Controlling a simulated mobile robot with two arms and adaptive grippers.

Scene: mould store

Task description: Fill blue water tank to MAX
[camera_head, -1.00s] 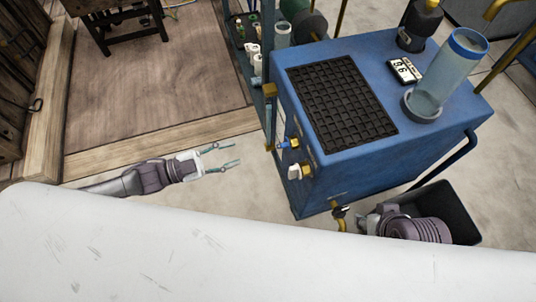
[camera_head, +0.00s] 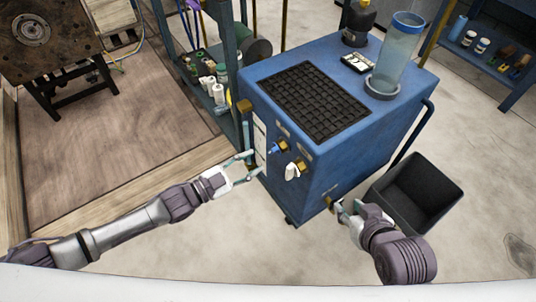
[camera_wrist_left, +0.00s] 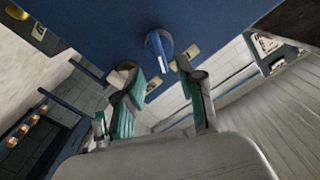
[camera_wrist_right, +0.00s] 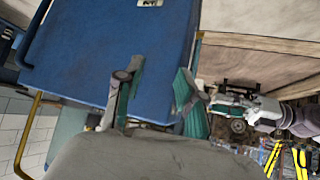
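The blue water tank (camera_head: 330,160) is a blue cabinet with a black grid on top and a clear cylinder (camera_head: 397,55) with a blue rim. A blue-handled valve (camera_head: 277,148) and a white-handled valve (camera_head: 293,170) sit on its front face. My left gripper (camera_head: 254,164) is open and empty, just left of the blue handle. In the left wrist view the blue handle (camera_wrist_left: 159,48) shows just beyond the open fingers. My right gripper (camera_head: 345,208) is open at the tank's lower front edge, by a brass fitting partly hidden there. The water level cannot be read.
A black bin (camera_head: 418,190) stands on the floor right of the tank, close to my right arm. A shelf with bottles (camera_head: 218,95) is at the tank's left. A blue shelf (camera_head: 490,60) stands at right.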

